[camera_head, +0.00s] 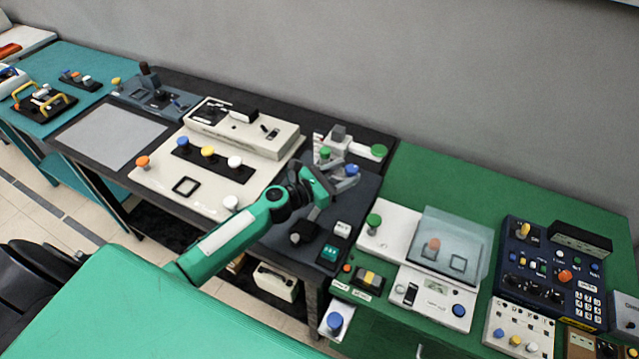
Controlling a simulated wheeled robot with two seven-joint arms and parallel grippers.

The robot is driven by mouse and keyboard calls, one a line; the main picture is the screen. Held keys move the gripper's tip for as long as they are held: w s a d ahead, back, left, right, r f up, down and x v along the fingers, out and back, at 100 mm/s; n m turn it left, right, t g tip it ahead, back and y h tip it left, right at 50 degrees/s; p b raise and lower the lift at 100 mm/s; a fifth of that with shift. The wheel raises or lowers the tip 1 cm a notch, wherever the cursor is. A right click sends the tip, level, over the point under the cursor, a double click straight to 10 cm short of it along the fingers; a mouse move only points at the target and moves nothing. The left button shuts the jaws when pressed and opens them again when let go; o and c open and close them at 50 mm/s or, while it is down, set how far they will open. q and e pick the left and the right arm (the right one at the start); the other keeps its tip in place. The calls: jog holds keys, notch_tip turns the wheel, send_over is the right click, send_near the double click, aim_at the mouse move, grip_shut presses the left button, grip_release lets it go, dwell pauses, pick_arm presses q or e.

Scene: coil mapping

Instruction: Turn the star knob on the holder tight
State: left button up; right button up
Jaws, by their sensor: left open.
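My left gripper (338,173) reaches over the dark table from the lower left, its grey fingers apart and empty as far as I can see. Just beyond it stands a small light holder (322,141) with a grey block (338,133) on top. A green knob (379,151) sits at the holder's right end. I cannot tell which knob is star-shaped, or whether the fingers touch one. The gripper partly hides the holder's front. My right gripper is out of view.
A cream control console (275,140) with coloured buttons stands left of the gripper. The green table (430,180) at right carries a clear-covered box (452,240) and panels.

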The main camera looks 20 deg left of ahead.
pick_arm(q)
jog(key=b+v, duration=0.4)
jog(key=v, duration=0.8)
jog(key=shift+s+a, duration=0.15)
jog(key=shift+s, duration=0.05)
